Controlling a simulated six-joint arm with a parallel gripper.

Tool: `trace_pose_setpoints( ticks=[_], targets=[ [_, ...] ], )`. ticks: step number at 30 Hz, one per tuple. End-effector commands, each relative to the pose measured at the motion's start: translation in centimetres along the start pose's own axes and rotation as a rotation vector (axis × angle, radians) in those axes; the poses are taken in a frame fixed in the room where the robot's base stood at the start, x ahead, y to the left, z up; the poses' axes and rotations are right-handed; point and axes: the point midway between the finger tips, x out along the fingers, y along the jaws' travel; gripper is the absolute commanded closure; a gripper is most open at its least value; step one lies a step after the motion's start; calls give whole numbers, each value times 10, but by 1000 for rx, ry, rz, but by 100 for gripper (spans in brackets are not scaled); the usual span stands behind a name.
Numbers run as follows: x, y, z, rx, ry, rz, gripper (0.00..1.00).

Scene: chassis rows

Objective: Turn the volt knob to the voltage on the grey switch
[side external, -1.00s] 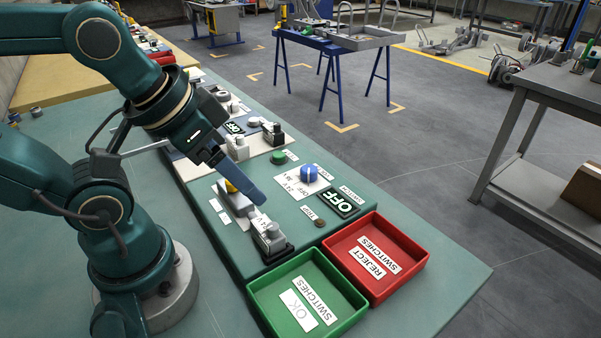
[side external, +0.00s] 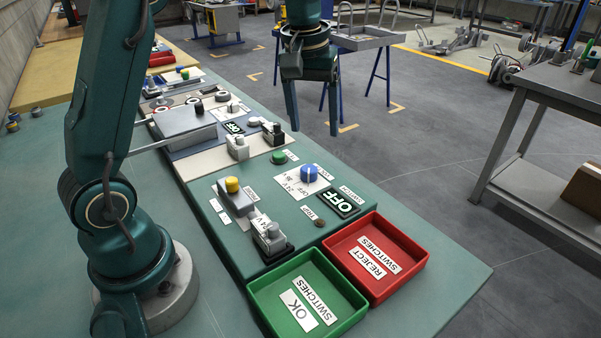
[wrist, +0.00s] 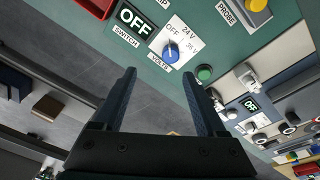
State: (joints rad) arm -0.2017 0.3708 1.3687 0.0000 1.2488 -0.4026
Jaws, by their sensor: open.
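The blue volt knob (side external: 309,174) stands on a white plate marked OFF, 24 V and 36 V. It also shows in the wrist view (wrist: 171,52), beyond my fingertips; its pointer is too small to read surely. The grey switch (side external: 268,238) sits in a dark holder at the panel's front left, with a partly readable label that seems to end in "4 V". My gripper (side external: 312,118) is open and empty, pointing down above and behind the knob, apart from it. Its two fingers also show in the wrist view (wrist: 159,76).
A display (side external: 342,203) beside the knob reads OFF. A green button (side external: 279,157) and a yellow-topped probe (side external: 232,185) are nearby. A green OK tray (side external: 338,321) and a red reject tray (side external: 420,265) stand in front. Another panel with switches lies behind.

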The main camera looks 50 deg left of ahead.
Motion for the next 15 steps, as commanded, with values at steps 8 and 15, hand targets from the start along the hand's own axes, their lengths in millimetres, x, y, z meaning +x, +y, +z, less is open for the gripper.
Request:
trace_pose_setpoints(
  ticks=[8,15],
  targets=[
    [59,-14,-16,-61,-117,-56,26],
    [83,-20,-11,-71,-145,-67,26]
  ],
)
